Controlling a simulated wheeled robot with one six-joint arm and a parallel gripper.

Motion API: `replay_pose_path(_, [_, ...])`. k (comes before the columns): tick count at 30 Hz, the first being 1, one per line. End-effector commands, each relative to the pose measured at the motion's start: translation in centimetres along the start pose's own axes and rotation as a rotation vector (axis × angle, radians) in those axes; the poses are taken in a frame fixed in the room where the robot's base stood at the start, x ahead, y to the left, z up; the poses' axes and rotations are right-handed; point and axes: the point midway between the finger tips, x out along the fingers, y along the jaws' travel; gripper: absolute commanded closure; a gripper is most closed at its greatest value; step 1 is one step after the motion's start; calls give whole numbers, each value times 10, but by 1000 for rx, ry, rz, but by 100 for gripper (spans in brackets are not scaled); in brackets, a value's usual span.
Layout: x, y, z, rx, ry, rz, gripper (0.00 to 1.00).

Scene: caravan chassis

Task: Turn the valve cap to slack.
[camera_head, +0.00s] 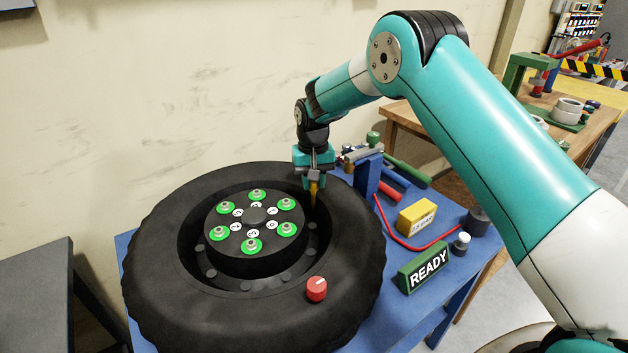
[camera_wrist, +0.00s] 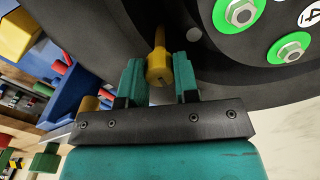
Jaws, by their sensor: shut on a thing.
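The wheel (camera_head: 150,268) lies flat, with a big black tyre and a dark hub. A yellow valve cap (camera_head: 315,190) stands at the right inner side of the rim, partly hidden by my gripper. My gripper (camera_head: 314,182) points down over it from above. In the wrist view the yellow cap (camera_wrist: 159,66) sits between the two teal fingers of my gripper (camera_wrist: 160,82), which are shut on it. A small dark mark shows on the cap's near face. Its turned position is hard to read.
Several green-ringed nuts (camera_head: 253,245) circle the hub. A green READY sign (camera_head: 425,270), a yellow box (camera_head: 416,217) and a red hose (camera_head: 412,246) are on the blue table (camera_head: 390,300) to the right.

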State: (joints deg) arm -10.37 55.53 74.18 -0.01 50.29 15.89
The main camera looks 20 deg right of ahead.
Motion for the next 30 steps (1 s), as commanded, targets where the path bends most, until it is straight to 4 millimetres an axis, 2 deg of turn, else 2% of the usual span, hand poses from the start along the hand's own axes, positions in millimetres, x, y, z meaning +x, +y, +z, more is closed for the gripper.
replay_pose_path(30, [-2,1,-1,-962,3,2,95])
